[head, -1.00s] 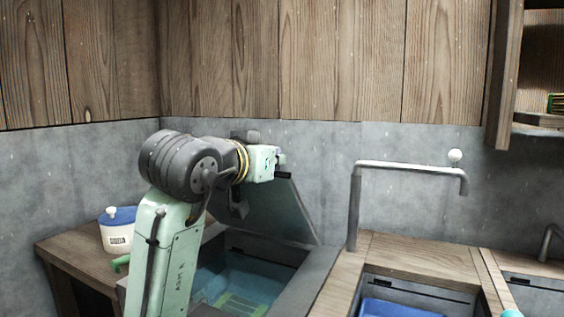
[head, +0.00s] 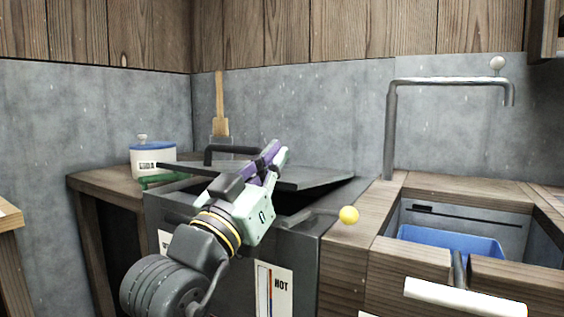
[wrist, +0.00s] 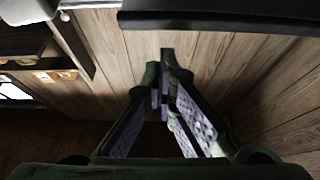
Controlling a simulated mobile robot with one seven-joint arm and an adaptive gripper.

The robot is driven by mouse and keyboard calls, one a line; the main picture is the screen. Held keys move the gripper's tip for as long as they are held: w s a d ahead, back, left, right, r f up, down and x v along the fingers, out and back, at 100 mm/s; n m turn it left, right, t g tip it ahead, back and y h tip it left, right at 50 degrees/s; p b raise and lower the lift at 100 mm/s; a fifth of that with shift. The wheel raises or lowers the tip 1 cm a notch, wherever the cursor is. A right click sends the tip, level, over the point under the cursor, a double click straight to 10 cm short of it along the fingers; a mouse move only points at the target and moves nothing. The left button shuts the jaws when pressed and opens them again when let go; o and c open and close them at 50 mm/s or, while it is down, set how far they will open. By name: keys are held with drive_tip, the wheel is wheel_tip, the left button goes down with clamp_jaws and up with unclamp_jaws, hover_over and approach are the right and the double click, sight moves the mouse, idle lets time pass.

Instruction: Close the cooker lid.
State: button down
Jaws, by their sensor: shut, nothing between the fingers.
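The cooker (head: 236,288) is a dark grey box with a HOT label on its front. Its grey lid (head: 322,178) lies low over the top, slightly tilted, with a dark gap under its right part. A black handle (head: 230,149) shows on the lid's far left side. My gripper (head: 270,152) is shut and empty, with its purple-lined fingers over the lid in the head view; I cannot tell whether they touch it. In the wrist view my gripper (wrist: 164,58) has its fingertips together, against a wooden background. The cooker's inside is hidden.
A lever with a yellow ball (head: 348,215) sticks out at the cooker's right. A white and blue container (head: 152,161) stands on the left counter. A wooden-handled tool (head: 220,105) stands behind the cooker. A pipe tap (head: 390,135) and a sink with a blue tub (head: 450,242) are at right.

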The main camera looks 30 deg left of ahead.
drive_tip(key=shift+t, duration=0.6)
drive_tip(key=shift+s+f+b, duration=0.25)
drive_tip(key=shift+f+b, duration=0.55)
drive_tip(key=shift+f, duration=0.25)
drive_tip(key=shift+s+f+b, duration=0.2)
drive_tip(key=shift+f+b, duration=0.6)
drive_tip(key=shift+f, duration=0.25)
